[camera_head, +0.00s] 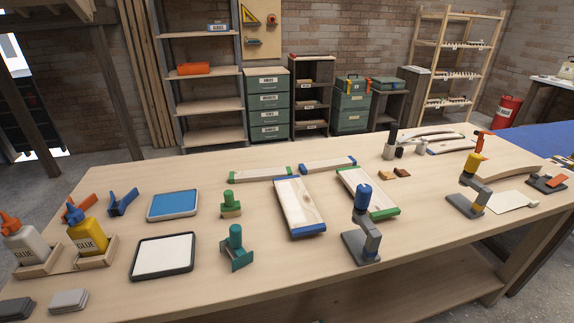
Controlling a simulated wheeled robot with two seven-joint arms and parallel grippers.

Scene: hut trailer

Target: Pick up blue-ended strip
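A narrow wooden strip with blue ends (328,165) lies flat near the back middle of the workbench. A wider wooden board with blue ends (299,204) lies nearer, running front to back. Another pale piece (452,147) at the back right seems to have a blue end, too small to tell well. Neither of my grippers shows in this view, and nothing is seen holding the strip.
A green-ended strip (262,174) lies just left of the blue-ended strip, and a green-ended board (380,205) to its front right. A blue-topped tool (362,228) stands at the front. Glue bottles (88,237) stand left. The workbench's (300,262) front middle is clear.

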